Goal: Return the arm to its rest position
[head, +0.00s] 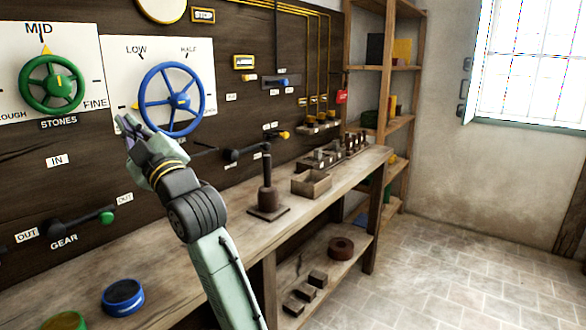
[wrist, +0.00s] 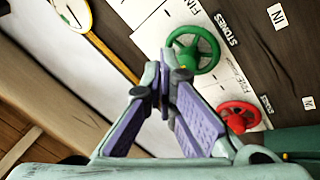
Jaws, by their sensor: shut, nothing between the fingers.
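My gripper (head: 122,122) is at the left of the head view, raised above the bench and in front of the dark wall panel. It is near the lower left of the blue handwheel (head: 171,99), and I cannot tell whether it touches anything. In the wrist view the purple-padded fingers (wrist: 165,78) come together at their tips with nothing between them. The arm is extended up and to the left from the bottom of the head view.
A green handwheel (head: 52,83) is left of my gripper, and a red wheel (wrist: 239,116) shows in the wrist view. A gear lever (head: 105,217) juts from the panel. The bench (head: 225,214) carries a dark post (head: 267,190) and a wooden box (head: 311,183). The right-hand floor is clear.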

